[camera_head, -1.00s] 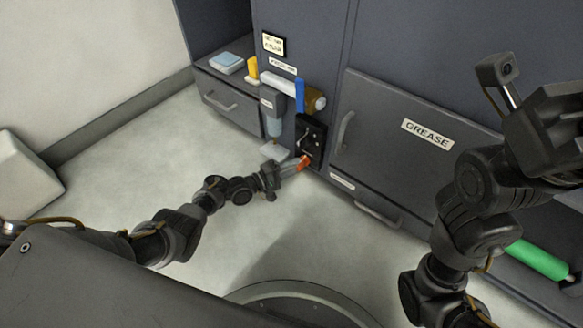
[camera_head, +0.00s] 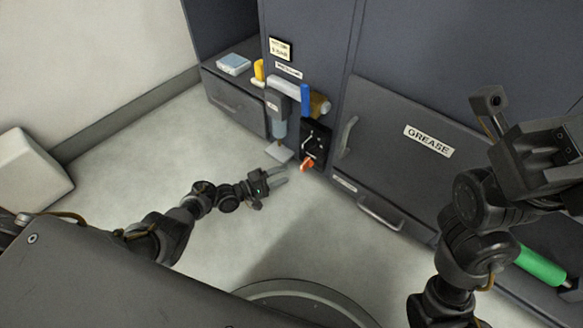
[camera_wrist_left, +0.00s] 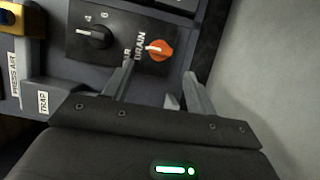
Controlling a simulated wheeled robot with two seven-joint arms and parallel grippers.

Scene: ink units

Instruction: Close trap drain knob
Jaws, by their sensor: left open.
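The orange drain knob (camera_head: 307,163) sits low on a black panel (camera_head: 314,142) on the cabinet front. In the left wrist view the orange knob (camera_wrist_left: 159,50), with a pale pointer mark, is beside the "DRAIN" label, ahead of the fingers. My left gripper (camera_head: 284,175) is open and empty, apart from the knob, to its lower left in the head view. Its two spread fingers also show in the left wrist view (camera_wrist_left: 158,82). My right arm is at the right; its gripper (camera_head: 560,145) shows only partly and its jaw state is unclear.
A black dial (camera_wrist_left: 95,37) is left of the knob in the wrist view. A part labelled "TRAP" (camera_wrist_left: 43,103) is at lower left there. A blue handle (camera_head: 305,97) stands above the panel. A drawer handle (camera_head: 380,213) juts out at right. The floor before the cabinet is clear.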

